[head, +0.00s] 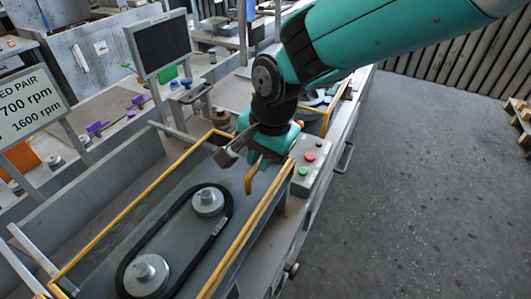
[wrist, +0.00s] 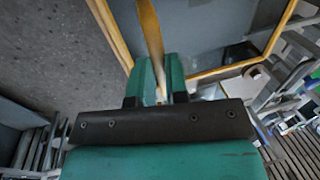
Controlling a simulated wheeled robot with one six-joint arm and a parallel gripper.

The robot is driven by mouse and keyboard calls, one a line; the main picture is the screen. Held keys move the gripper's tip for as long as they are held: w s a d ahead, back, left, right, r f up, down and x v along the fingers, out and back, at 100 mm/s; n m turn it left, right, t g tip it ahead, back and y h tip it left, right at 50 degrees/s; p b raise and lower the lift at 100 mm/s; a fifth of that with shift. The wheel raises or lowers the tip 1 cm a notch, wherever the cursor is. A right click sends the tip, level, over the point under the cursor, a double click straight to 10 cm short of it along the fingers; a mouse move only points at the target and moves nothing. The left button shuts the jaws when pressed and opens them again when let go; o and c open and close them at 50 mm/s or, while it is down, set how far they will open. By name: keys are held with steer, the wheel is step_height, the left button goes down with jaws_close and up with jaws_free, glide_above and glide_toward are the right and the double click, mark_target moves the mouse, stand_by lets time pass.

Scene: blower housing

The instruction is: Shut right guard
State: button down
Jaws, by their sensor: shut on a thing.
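My gripper (head: 254,160) is over the far right corner of the open, yellow-edged housing (head: 118,217). Inside the housing are a black belt (head: 172,232) and two grey pulleys (head: 208,201), uncovered. I cannot tell clearly which panel is the right guard; my arm and gripper hide the area behind them.
A control box (head: 307,165) with red and green buttons stands just right of the gripper. A second yellow-edged opening (head: 322,118) lies behind my arm. A speed sign (head: 30,103) and a dark panel (head: 161,44) stand at left. The floor (head: 420,190) at right is clear.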

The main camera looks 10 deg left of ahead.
steer(key=shift+s+d, duration=0.1)
steer(key=shift+d, duration=0.1)
steer(key=c, duration=1.1)
jaws_free()
steer(key=shift+d, duration=0.15)
steer(key=shift+r, duration=0.2)
steer(key=b+v, duration=0.1)
steer(key=v, duration=0.4)
steer(key=b+v, duration=0.1)
steer(key=v, duration=0.5)
steer(key=b+v, duration=0.1)
steer(key=v, duration=0.5)
steer(key=shift+a, duration=0.25)
